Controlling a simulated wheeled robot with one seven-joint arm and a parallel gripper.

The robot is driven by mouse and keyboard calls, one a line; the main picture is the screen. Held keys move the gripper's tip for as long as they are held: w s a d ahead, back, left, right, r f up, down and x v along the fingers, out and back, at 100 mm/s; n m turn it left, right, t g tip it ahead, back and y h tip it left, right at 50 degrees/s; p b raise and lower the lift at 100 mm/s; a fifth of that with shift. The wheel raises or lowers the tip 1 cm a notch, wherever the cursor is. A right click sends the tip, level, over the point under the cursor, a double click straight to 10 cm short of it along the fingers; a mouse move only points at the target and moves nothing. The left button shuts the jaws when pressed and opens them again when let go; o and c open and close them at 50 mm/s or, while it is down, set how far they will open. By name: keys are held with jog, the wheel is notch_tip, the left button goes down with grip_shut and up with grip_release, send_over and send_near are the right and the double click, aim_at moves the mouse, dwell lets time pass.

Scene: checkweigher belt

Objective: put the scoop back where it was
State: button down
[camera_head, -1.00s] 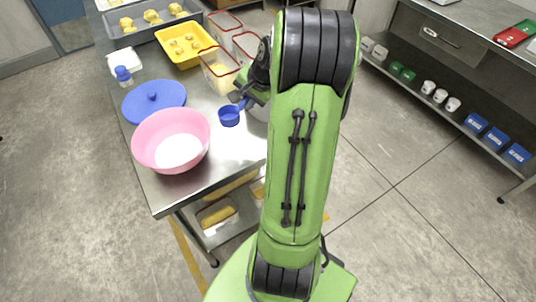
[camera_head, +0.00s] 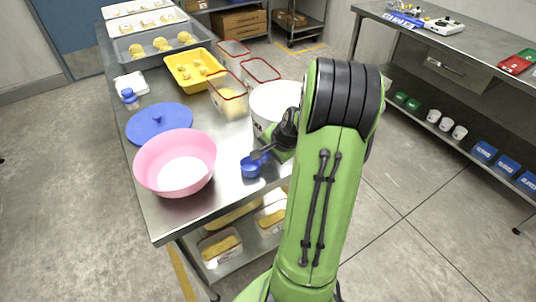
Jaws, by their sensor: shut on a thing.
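A blue scoop (camera_head: 251,167) is held by my gripper (camera_head: 264,152) over the front right part of the steel table (camera_head: 215,206). My gripper is shut on the scoop's handle, and the bowl of the scoop points left toward the pink bowl (camera_head: 175,175). I cannot tell whether the scoop touches the tabletop. My arm hides part of the gripper. A white bucket (camera_head: 274,102) stands just behind my gripper, partly hidden by it.
A blue lid (camera_head: 160,122) lies behind the pink bowl. Clear red-rimmed containers (camera_head: 229,97) stand behind the bucket, beside a yellow tray (camera_head: 193,66) of dough pieces. The table's front edge is clear.

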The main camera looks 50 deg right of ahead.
jog(key=shift+f, duration=0.2)
jog(key=c, duration=1.2)
grip_release()
jog(key=shift+c, duration=0.2)
jog(key=shift+r, duration=0.3)
jog(key=d+p+v, duration=0.1)
jog(key=p+v, duration=0.3)
jog(key=v, duration=0.8)
jog(key=a+r+n+g, duration=0.1)
jog(key=a+r+n, duration=0.3)
jog(key=a, duration=0.5)
jog(key=a+r+n, duration=0.2)
jog(key=a+n, duration=0.3)
jog(key=a, duration=0.5)
jog(key=s+a+r+n, duration=0.2)
jog(key=s+a+n, duration=0.6)
jog(key=a, duration=0.1)
jog(key=shift+s+t+y, duration=0.3)
